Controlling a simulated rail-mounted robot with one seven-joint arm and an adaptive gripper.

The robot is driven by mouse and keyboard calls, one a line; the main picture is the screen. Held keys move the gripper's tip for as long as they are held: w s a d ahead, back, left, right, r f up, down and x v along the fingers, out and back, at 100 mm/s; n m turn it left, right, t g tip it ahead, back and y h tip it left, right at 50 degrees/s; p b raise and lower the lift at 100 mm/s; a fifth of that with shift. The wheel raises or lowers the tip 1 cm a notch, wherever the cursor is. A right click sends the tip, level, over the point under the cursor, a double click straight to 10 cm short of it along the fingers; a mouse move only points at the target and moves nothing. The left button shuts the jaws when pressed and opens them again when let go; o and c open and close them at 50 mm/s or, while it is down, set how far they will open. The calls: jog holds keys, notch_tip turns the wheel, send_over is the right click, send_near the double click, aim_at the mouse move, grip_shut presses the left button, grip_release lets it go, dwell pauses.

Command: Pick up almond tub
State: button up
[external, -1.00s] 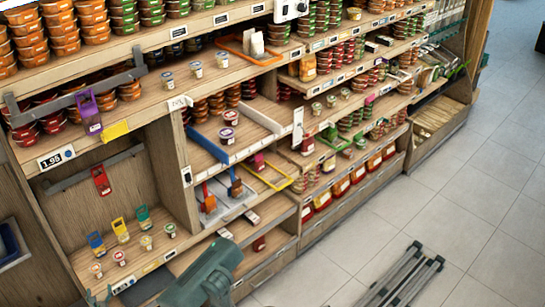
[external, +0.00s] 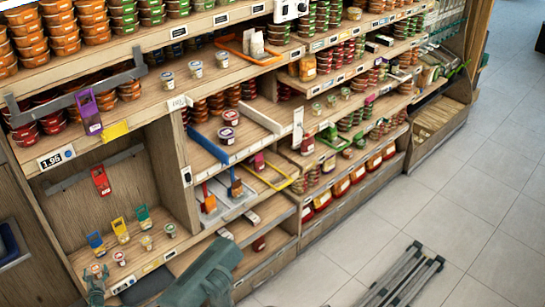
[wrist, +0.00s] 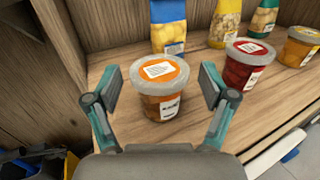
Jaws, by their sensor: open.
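A small tub with a grey lid rim, an orange label and brownish-orange contents (wrist: 160,88) stands upright on the lower wooden shelf. It looks like the almond tub, though its label is too small to read. My gripper (wrist: 159,84) is open, with one finger on each side of this tub and visible gaps to it. In the external view my gripper (external: 97,272) is at the left end of the lower shelf and hides this tub.
A red tub (wrist: 246,67) stands close to the right, with an orange-yellow tub (wrist: 297,46) beyond it. Blue (wrist: 168,27), yellow (wrist: 225,24) and green (wrist: 263,19) packs stand behind. A wooden wall (wrist: 62,35) bounds the shelf at left.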

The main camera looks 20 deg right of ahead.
jog(key=shift+w, duration=0.65)
jog(key=c, duration=1.1)
jog(key=shift+r, duration=0.1)
